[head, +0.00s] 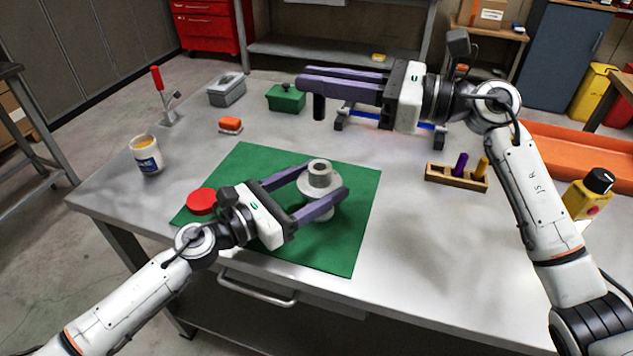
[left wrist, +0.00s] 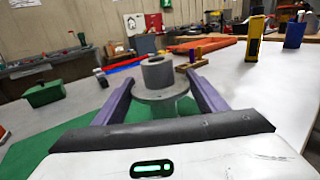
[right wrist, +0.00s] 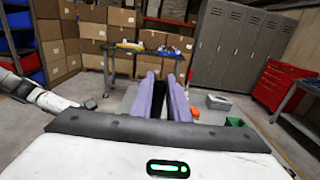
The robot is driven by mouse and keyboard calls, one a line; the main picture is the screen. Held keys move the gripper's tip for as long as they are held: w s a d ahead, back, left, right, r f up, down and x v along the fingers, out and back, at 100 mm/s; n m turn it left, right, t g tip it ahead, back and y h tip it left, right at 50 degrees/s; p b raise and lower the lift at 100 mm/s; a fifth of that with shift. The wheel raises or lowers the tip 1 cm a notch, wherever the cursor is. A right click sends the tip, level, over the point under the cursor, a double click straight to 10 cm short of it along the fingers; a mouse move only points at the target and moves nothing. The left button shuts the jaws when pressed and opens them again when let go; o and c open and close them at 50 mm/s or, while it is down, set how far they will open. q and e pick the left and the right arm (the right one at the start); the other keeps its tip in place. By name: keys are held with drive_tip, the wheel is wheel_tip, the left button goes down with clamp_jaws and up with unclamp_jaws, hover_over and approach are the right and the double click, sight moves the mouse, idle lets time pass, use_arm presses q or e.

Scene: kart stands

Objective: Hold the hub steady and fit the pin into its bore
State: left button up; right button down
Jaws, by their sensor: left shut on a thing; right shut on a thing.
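The grey flanged hub (head: 319,171) stands upright over the green mat, its round bore facing up and empty. My left gripper (head: 326,182) is shut on it, one finger on each side. In the left wrist view the hub (left wrist: 158,72) sits between the purple fingers. My right gripper (head: 303,78) is shut on a dark pin (head: 319,106), which hangs upright below the fingers. The pin is apart from the hub, above and beyond it in the head view. In the right wrist view the pin (right wrist: 160,106) shows as a dark shape between the fingers.
The green mat (head: 358,222) has a red disc (head: 201,201) at its left. A wooden rack (head: 441,174) with purple and orange pins stands at right. A blue-railed fixture (head: 360,115), green box (head: 286,98) and grey box (head: 226,91) stand behind. The mat's right is clear.

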sight(322, 119)
wheel_tip(322, 119, down, 7)
drive_tip(key=m+t+h, duration=0.1)
drive_tip(key=m+t, duration=0.1)
drive_tip(key=t, duration=0.1)
drive_tip(key=shift+d+m+t+h, duration=0.1)
drive_tip(key=shift+m+t+h, duration=0.2)
drive_tip(key=shift+t, duration=0.1)
drive_tip(key=shift+f, duration=0.1)
drive_tip(key=shift+f, duration=2.65)
drive_tip(key=c, duration=1.6)
unclamp_jaws()
drive_tip(key=shift+c, duration=0.2)
drive_tip(key=shift+s, duration=0.1)
